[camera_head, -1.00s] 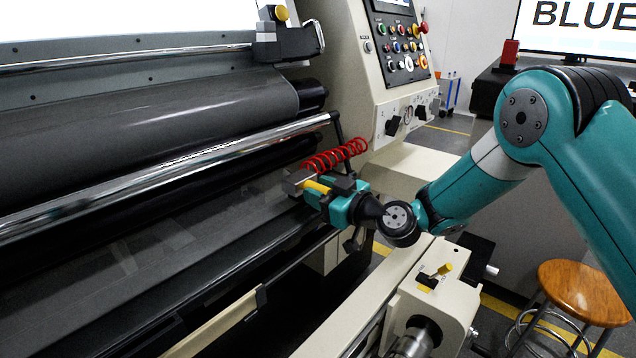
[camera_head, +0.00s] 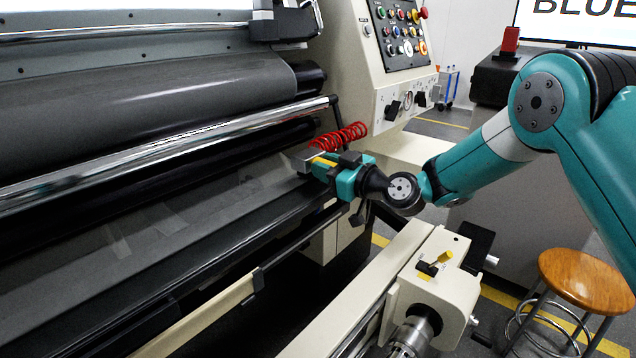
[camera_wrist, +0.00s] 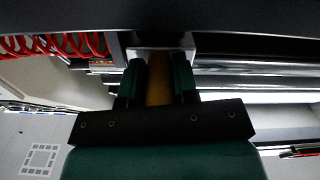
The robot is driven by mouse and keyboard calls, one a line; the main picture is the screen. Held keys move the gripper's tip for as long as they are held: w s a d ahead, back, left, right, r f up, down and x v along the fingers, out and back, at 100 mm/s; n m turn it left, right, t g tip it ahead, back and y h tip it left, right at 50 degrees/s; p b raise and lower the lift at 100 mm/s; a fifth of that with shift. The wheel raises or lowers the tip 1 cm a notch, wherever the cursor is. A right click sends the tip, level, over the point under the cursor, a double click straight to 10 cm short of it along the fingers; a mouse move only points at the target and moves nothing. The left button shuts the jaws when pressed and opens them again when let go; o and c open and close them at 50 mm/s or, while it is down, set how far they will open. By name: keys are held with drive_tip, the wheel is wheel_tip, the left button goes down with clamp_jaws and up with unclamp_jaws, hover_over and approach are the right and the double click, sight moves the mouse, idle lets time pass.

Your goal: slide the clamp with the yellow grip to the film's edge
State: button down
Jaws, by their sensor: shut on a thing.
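The clamp with the yellow grip (camera_head: 324,161) sits at the right end of the dark bar below the rollers, by the film's right side. In the wrist view its yellow grip (camera_wrist: 159,82) lies between my two fingers, with its pale metal body beyond. My gripper (camera_head: 335,168) is shut on the yellow grip; the wrist view also shows my gripper (camera_wrist: 158,85) from behind. The translucent film (camera_head: 190,215) spreads over the dark sloping surface to the left of the clamp. Its exact right edge is hard to make out.
A red coiled hose (camera_head: 340,137) hangs just behind my gripper. A chrome roller (camera_head: 160,155) runs above the film. A beige machine part with a small yellow lever (camera_head: 440,262) stands in front to the right. A wooden stool (camera_head: 587,279) stands at the lower right.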

drive_tip(key=shift+w+d, duration=0.5)
drive_tip(key=shift+w, duration=0.1)
drive_tip(key=c, duration=1.2)
unclamp_jaws()
drive_tip(key=shift+o, duration=0.2)
drive_tip(key=shift+s+d, duration=0.1)
drive_tip(key=b+v, duration=0.4)
drive_tip(key=v, duration=1.3)
drive_tip(key=shift+b, duration=0.35)
drive_tip(key=shift+s+d, duration=0.1)
